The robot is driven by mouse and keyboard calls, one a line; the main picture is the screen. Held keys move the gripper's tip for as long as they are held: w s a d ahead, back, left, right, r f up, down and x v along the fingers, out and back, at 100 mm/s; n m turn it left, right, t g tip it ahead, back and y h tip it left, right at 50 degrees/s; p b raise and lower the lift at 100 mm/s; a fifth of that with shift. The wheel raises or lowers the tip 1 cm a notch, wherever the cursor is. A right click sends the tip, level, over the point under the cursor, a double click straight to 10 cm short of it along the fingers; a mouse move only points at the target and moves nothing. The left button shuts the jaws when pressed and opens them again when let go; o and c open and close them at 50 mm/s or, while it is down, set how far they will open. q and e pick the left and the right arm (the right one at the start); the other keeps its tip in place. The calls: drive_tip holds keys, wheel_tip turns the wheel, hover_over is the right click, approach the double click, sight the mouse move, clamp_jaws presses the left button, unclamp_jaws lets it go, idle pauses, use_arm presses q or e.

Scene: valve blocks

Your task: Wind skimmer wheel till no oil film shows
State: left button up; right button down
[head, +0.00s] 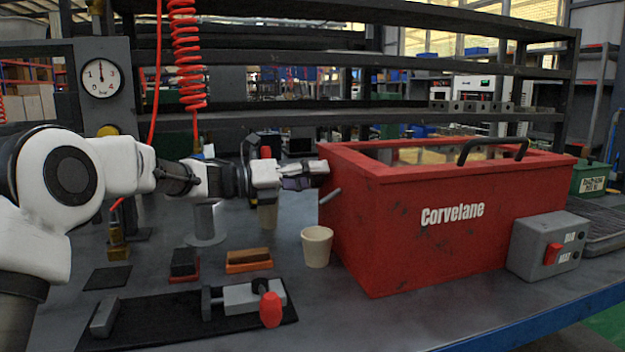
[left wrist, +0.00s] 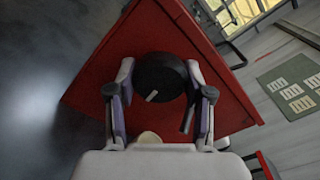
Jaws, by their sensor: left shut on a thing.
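The red Corvelane tank (head: 440,230) stands on the bench, with an open top and a black handle (head: 493,147) across it. Amber-yellow patches of oil film (head: 420,156) show inside the opening. My left gripper (head: 318,170) is at the tank's left side wall. In the left wrist view its fingers (left wrist: 160,92) are shut around the rim of the black skimmer wheel (left wrist: 160,72), which has a pale mark on it. In the head view the gripper hides the wheel. A beige cup (head: 317,246) stands below the gripper; its rim shows in the wrist view (left wrist: 150,137).
A grey switch box (head: 548,246) with a red switch sits at the tank's front right. A red coiled hose (head: 187,60) hangs above my left arm.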

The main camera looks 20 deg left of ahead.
use_arm(q)
drive_tip(key=o, duration=1.2)
drive_tip(key=shift+d, duration=0.1)
drive_tip(key=shift+c, duration=0.2)
drive_tip(key=v, duration=0.7)
drive_tip(key=shift+s+a, duration=0.15)
drive_tip(key=shift+a, duration=0.1)
